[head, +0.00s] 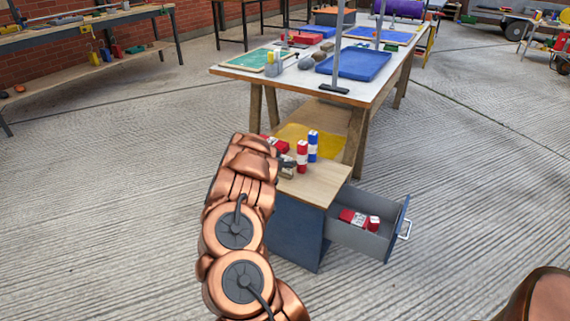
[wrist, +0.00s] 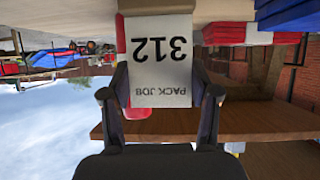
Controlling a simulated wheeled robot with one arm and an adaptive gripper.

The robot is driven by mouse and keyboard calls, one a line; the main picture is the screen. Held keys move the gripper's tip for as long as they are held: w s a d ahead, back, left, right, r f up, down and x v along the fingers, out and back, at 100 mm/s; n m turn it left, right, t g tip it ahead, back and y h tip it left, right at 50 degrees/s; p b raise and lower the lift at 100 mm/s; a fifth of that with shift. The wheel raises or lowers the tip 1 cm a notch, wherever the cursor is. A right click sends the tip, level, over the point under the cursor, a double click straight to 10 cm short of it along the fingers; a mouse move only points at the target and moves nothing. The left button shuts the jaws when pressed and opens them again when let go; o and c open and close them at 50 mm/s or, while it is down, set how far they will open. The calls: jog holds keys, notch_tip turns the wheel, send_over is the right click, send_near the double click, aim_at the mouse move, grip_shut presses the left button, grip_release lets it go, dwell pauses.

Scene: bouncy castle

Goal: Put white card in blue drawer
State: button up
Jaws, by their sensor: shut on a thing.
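The blue drawer (head: 398,228) is pulled out to the right of the cabinet. Its grey inside holds red blocks (head: 360,219) with white labels.
A red block (head: 302,156) and a blue block (head: 313,146), both with white bands, stand upright on the cabinet top beside my gripper. A long table (head: 300,86) with a blue tray (head: 353,63) stands behind. Floor right of the drawer is clear.

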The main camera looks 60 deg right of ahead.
dwell(0.3)
jog(key=o, duration=1.1)
jog(key=shift+o, duration=0.2)
